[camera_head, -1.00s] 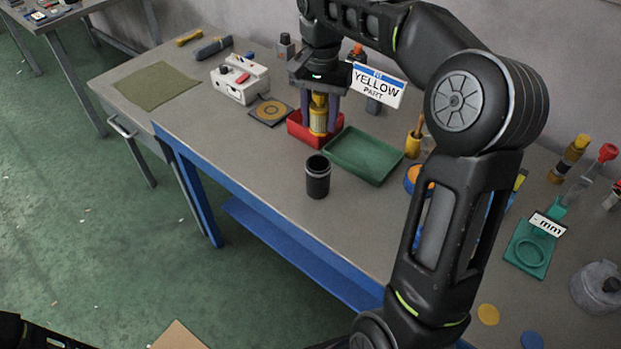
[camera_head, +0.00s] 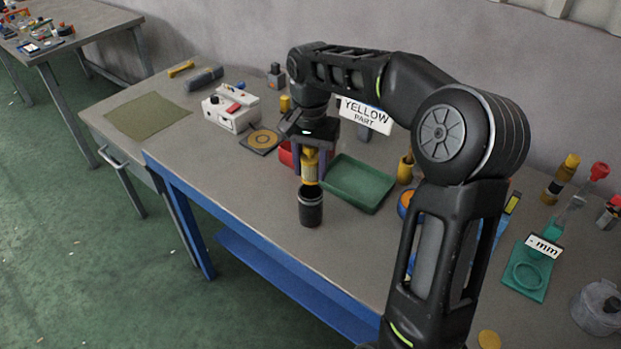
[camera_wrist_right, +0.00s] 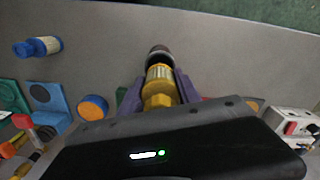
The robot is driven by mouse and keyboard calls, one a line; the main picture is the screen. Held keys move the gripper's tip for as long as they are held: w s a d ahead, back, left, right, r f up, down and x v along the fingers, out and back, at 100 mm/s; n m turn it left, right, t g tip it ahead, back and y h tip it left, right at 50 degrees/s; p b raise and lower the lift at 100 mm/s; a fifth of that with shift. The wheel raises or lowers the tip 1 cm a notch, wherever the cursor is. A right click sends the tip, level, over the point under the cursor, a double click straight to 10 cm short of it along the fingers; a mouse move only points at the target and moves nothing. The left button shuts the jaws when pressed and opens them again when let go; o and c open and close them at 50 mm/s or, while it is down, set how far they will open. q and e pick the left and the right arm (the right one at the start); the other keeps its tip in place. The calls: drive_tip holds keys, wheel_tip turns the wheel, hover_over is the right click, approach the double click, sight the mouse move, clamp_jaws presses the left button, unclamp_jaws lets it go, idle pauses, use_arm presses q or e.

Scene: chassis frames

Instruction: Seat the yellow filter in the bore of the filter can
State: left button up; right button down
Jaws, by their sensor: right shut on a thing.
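The yellow filter (camera_head: 310,172), with a pale pleated band, is held upright between the purple fingers of my right gripper (camera_head: 314,165). It also shows between the fingers in the right wrist view (camera_wrist_right: 160,88). The black filter can (camera_head: 311,208) stands upright on the bench directly below the filter. The filter's lower end is at or just above the can's rim; I cannot tell whether it has entered the bore. In the right wrist view the can (camera_wrist_right: 159,51) shows beyond the filter's end, its bore hidden. My left gripper is not in view.
A red tray (camera_head: 285,154) is close behind the gripper, and a green tray (camera_head: 343,193) lies to the right. A white box (camera_head: 224,121) and a dark square plate with a yellow ring (camera_head: 249,143) are to the left. Bench space left of the can is clear.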

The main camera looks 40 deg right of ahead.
sight(311, 183)
drive_tip(key=shift+f+p, duration=0.3)
drive_tip(key=shift+f, duration=1.55)
drive_tip(key=shift+f+b, duration=0.5)
drive_tip(key=shift+f, duration=0.15)
drive_tip(key=c, duration=0.9)
unclamp_jaws()
drive_tip(key=shift+s, duration=0.1)
drive_tip(key=shift+o, duration=0.2)
drive_tip(key=shift+r, duration=0.1)
